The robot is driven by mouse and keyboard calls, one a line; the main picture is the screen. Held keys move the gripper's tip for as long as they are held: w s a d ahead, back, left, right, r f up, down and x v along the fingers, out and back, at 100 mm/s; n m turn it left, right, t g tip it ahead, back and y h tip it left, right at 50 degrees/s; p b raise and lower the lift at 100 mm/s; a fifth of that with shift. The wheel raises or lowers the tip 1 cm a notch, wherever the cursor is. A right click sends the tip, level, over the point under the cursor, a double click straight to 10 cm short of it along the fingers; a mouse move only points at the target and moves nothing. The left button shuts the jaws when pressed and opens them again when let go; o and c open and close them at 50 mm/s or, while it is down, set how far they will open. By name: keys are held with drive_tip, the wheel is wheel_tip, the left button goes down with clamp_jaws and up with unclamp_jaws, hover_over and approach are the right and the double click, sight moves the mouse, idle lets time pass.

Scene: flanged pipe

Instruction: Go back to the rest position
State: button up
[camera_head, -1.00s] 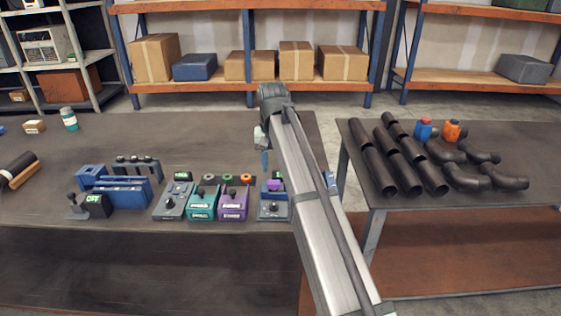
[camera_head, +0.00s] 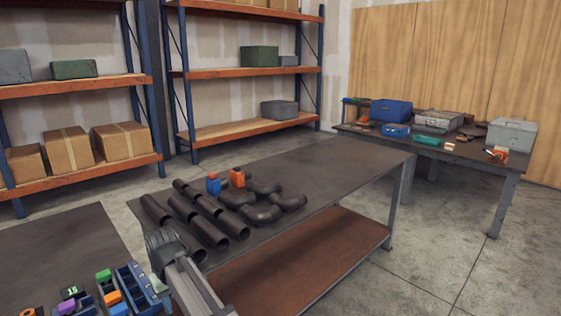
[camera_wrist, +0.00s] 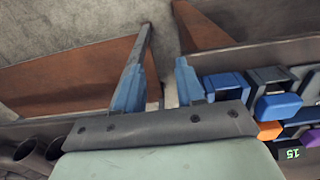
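My gripper (camera_wrist: 158,64) shows in the wrist view with two blue fingers apart and nothing between them. In the head view my arm's end is at the lower left, by the gap between the near-left table (camera_head: 60,245) and the pipe table (camera_head: 340,165); the fingers are not clear there. In the wrist view blue bins (camera_wrist: 225,84) and a small display reading 15 (camera_wrist: 290,153) lie to the right of the fingers. Dark pipe ends (camera_wrist: 30,150) show at the lower left.
Straight black pipes (camera_head: 205,225), curved pipes (camera_head: 262,214), a red-and-blue bottle (camera_head: 213,184) and an orange one (camera_head: 237,177) stand on the pipe table. Its far right part is bare. Another table with cases (camera_head: 390,110) stands behind. Shelves (camera_head: 245,72) line the wall.

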drive_tip(key=s+d+f+m+g+h, duration=0.1)
drive_tip(key=s+d+f+m+g, duration=0.1)
drive_tip(key=d+f, duration=1.3)
drive_tip(key=s+d+f+m+g, duration=0.1)
drive_tip(key=s+d+f+m, duration=0.15)
drive_tip(key=d+f, duration=1.2)
drive_tip(key=s+d+f+m+g, duration=0.2)
drive_tip(key=s+d+f, duration=1)
drive_tip(key=s+f, duration=0.1)
drive_tip(key=s+d+f+m+g, duration=0.1)
drive_tip(key=s+d+f, duration=0.1)
drive_tip(key=s, duration=0.6)
drive_tip(key=s+d+f+m+g+y, duration=0.1)
drive_tip(key=s+d, duration=0.3)
drive_tip(key=s, duration=0.4)
drive_tip(key=shift+d+f, duration=0.2)
drive_tip(key=shift+f, duration=0.65)
